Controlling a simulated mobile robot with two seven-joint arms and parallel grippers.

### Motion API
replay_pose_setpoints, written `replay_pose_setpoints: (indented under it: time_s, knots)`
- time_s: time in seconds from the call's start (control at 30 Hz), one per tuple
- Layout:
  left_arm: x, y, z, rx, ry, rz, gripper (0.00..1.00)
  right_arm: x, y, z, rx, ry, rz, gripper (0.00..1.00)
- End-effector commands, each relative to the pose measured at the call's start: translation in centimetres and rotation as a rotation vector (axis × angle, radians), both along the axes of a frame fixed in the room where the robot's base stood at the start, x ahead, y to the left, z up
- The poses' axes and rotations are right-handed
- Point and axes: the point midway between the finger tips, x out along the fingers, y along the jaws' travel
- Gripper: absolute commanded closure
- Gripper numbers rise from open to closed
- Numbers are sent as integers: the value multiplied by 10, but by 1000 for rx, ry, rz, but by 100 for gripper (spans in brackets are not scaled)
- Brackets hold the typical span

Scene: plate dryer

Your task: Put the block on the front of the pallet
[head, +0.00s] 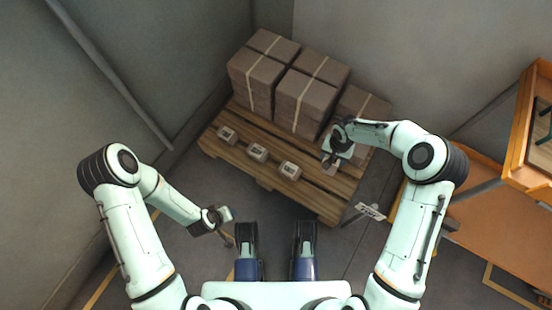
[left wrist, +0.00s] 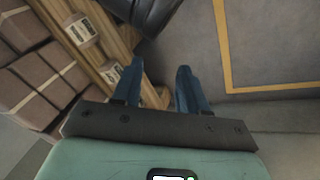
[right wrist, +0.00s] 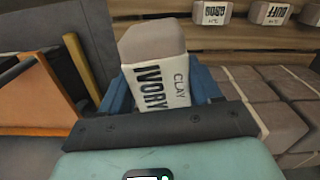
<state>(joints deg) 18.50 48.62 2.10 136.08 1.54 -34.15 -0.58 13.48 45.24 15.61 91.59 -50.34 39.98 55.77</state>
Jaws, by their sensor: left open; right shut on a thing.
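The wooden pallet (head: 322,203) lies against the back wall. Three small labelled clay blocks sit in a row along its front: a left one (head: 227,134), a middle one (head: 257,152) and a right one (head: 290,170). My right gripper (head: 331,163) is shut on a brownish block with a white label reading IVORY CLAY (right wrist: 155,75), over the pallet's right part. I cannot tell whether this block touches the boards. My left gripper (head: 226,234) is open and empty, low in front of the pallet; its fingers show apart in the left wrist view (left wrist: 157,78).
Taller stacks of strapped brown boxes (head: 305,95) fill the back of the pallet. A wooden shelf unit (head: 500,205) stands at the right. A small tag or sign (head: 371,211) stands by the pallet's right front corner. Boards right of the block row are bare.

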Motion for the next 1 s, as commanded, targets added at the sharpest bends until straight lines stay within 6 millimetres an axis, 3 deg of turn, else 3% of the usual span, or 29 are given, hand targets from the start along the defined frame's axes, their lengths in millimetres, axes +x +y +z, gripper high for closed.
replay_pose_setpoints:
  time_s: [0.03, 0.1, 0.2, 0.33, 0.63, 0.77, 1.0]
  knots:
    - [-1, 0, 1, -1, 2, -1, 57, -11, 0, -23, 0, 7, -26, 96]
    - [-1, -1, 1, -1, 3, -1, 57, -24, -1, -48, 0, 5, -63, 96]
    - [-1, -1, 1, -2, 3, -2, 57, -39, -2, -74, -1, 1, -103, 96]
    - [-1, -1, 1, -3, 4, -2, 57, -50, -3, -91, 0, -3, -133, 96]
    - [0, 1, -5, 1, 3, 2, 57, -53, -4, -108, 0, -3, -144, 96]
    - [-1, 6, -19, 10, 14, 10, 57, -54, -4, -139, 0, 1, -143, 96]
    - [-43, 11, -54, 2, 152, 15, 57, -53, -4, -200, 0, -1, -143, 96]
